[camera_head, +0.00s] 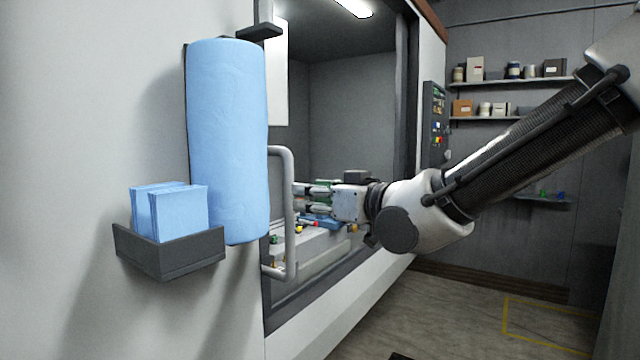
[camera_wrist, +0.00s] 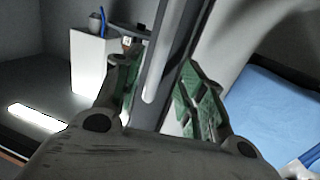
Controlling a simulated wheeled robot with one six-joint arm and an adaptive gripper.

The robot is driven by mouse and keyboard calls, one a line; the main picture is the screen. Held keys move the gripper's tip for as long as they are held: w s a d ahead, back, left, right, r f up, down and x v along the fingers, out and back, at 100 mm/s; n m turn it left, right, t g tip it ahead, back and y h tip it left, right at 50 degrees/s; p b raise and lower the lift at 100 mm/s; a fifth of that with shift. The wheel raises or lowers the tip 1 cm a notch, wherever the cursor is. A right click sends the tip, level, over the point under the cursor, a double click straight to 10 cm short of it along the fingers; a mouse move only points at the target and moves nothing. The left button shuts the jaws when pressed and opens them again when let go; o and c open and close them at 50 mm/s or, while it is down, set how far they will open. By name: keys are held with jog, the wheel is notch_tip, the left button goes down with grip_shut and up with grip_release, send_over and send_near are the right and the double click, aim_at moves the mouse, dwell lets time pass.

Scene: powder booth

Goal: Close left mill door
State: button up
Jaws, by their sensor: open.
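The grey handle (camera_head: 289,225) of the left mill door is an upright bar bent at both ends, at the left side of the mill opening in the head view. Only a narrow dark strip of the door shows behind it; a blue towel roll covers part of this area. My gripper (camera_head: 300,198) is open, with its fingertips pointing left and close beside the handle. In the wrist view, my gripper (camera_wrist: 157,62) has its green-padded fingers apart, with a grey bar and dark edge between them. I cannot tell whether either finger touches the bar.
The blue towel roll (camera_head: 228,140) hangs on the white wall left of the handle, beside a dark holder (camera_head: 170,256) with blue cloths. Colourful small items lie on the mill bed (camera_head: 310,246) inside. A control panel (camera_head: 434,125) stands right of the wide opening.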

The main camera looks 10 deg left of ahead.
jog(key=r+x, duration=0.1)
jog(key=x, duration=0.6)
jog(key=shift+w+a+r+y, duration=0.2)
jog(key=shift+a+r+y, duration=0.1)
jog(key=shift+a+r, duration=0.1)
grip_shut()
